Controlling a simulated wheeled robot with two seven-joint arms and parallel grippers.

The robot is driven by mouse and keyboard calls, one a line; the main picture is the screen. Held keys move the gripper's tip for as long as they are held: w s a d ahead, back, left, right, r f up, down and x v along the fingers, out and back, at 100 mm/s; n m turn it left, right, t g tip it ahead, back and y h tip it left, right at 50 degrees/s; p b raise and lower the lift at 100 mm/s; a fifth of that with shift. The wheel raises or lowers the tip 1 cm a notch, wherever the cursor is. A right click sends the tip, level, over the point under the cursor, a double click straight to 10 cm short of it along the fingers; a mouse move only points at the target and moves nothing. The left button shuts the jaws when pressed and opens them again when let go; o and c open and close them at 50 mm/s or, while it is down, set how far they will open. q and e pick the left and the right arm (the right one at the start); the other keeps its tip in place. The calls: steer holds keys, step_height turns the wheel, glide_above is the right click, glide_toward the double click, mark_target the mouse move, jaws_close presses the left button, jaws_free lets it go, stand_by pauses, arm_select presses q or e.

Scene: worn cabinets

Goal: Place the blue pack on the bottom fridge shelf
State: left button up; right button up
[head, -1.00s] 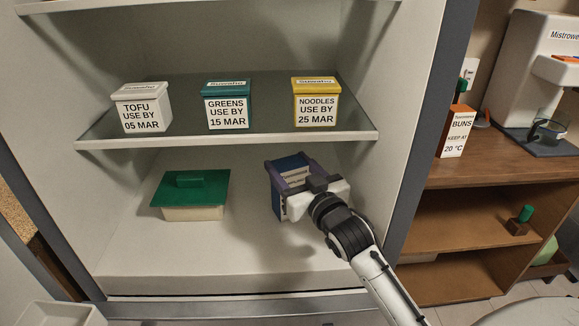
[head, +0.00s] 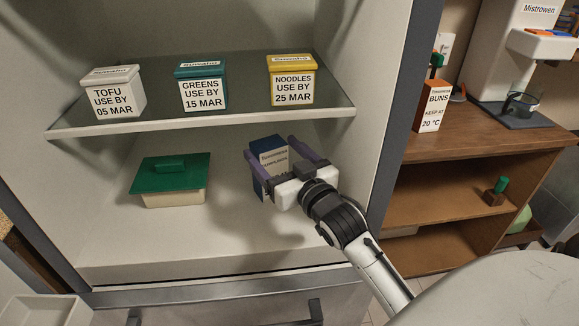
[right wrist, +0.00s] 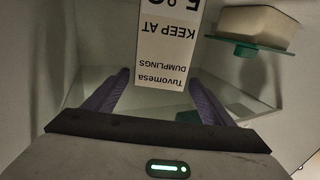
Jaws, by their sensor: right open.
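The blue pack (head: 262,152) stands on the fridge's bottom shelf (head: 230,240), right of the green-lidded box. Its white label, reading Tuvomesa Dumplings, keep at 5 °C, faces my right wrist camera and shows upside down there (right wrist: 165,50). My right gripper (head: 270,147) is open, with its purple fingers on either side of the pack. In the right wrist view, the fingers (right wrist: 158,80) are spread with gaps beside the label. The gripper body hides the pack's lower right part in the head view. My left gripper is not in view.
The green-lidded box (head: 172,185) sits left on the bottom shelf. Above, the glass shelf (head: 210,125) holds tofu (head: 113,92), greens (head: 201,85) and noodles (head: 292,80) tubs. The fridge's side wall is close right of my arm. The shelf front is clear.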

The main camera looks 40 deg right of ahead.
steer(key=s+a, duration=0.1)
steer(key=s, duration=0.8)
steer(key=shift+a, duration=0.15)
